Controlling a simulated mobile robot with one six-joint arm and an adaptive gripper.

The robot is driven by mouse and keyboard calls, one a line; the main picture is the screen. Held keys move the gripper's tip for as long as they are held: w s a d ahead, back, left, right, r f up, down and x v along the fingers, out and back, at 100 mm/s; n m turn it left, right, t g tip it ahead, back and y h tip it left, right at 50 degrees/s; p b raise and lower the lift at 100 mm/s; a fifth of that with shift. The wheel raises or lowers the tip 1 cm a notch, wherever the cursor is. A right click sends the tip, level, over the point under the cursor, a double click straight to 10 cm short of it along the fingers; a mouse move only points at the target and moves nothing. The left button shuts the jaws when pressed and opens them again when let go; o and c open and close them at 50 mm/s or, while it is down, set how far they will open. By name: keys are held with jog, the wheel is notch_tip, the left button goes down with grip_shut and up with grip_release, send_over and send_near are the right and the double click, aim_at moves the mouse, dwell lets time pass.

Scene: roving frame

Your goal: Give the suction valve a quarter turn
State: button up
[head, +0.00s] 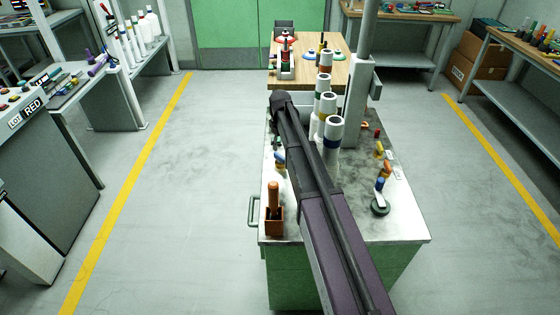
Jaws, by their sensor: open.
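I cannot pick out the suction valve for sure. A small red-topped fitting (286,58) on a grey base stands at the left of the wooden table ahead, too small to tell if it is the valve. Blue and teal round pieces lie to its right on that table. My own dark and purple arm crosses the picture from the lower right up to the near cart's far left.
My cart top (405,215) carries white bottles (331,138), an orange-brown holder (274,221) and several small coloured parts. A grey post (361,85) rises at its far right. The wooden table (339,72) stands beyond. Benches line both sides, with clear floor between.

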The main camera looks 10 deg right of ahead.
aim_at(280, 155)
jog(key=shift+f+b, duration=2.95)
jog(key=shift+f, duration=0.35)
grip_shut()
